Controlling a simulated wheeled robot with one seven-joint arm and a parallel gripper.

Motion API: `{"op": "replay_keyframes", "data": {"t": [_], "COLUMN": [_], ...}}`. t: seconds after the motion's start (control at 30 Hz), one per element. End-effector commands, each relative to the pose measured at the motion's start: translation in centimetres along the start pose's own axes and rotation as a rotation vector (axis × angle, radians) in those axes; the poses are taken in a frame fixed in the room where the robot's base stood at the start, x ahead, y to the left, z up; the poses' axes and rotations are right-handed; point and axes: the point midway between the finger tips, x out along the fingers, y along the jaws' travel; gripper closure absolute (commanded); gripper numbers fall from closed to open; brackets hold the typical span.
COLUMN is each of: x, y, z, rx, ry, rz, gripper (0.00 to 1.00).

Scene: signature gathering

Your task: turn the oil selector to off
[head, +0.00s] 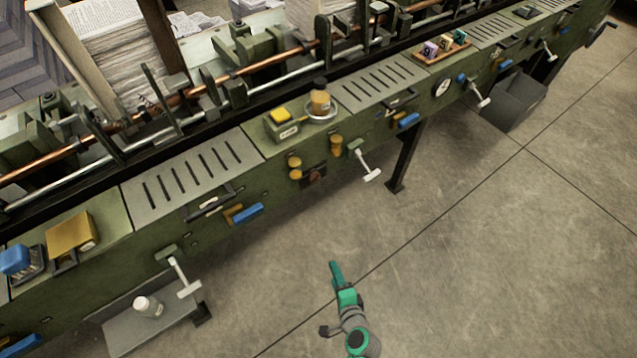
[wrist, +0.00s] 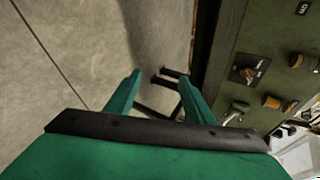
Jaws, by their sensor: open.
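A small reddish-brown knob on a dark plate (head: 314,176) sits on the green front panel of the machine, below two ochre knobs; it looks like the oil selector. The same knob shows in the wrist view (wrist: 249,70), to the right of my fingers. Its pointing direction and any markings are too small to read. My gripper (head: 335,265) is teal and hangs over the open floor in front of the panel, apart from it. In the wrist view its two fingers (wrist: 159,79) are spread with nothing between them.
Ochre knobs (head: 295,162) and a crank with a pale handle (head: 365,165) stick out near the selector. A blue handle (head: 247,213) and another crank (head: 183,278) are farther left. A dark machine leg (head: 402,158) stands to the right. The floor (head: 450,270) is clear.

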Motion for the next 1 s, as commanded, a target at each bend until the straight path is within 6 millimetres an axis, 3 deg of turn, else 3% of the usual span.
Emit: {"op": "replay_keyframes", "data": {"t": [0.03, 0.2, 0.33, 0.5, 0.63, 0.77, 1.0], "x": [1.8, 6.0, 7.8, 8.3, 8.3, 8.6, 11.3], "y": [-1.5, -7.1, -12.3, -17.9, -20.1, -21.0, -22.6], "z": [-0.7, -2.2, -3.3, -4.6, -5.1, -5.0, -3.6], "rx": [0.082, 0.355, 0.523, 0.660, 0.706, 0.720, 0.718], "ry": [-0.037, -0.202, -0.340, -0.486, -0.548, -0.569, -0.570], "rz": [-0.029, -0.128, -0.210, -0.296, -0.329, -0.338, -0.338], "gripper": [0.52, 0.52, 0.52, 0.52, 0.52, 0.52, 0.52]}}
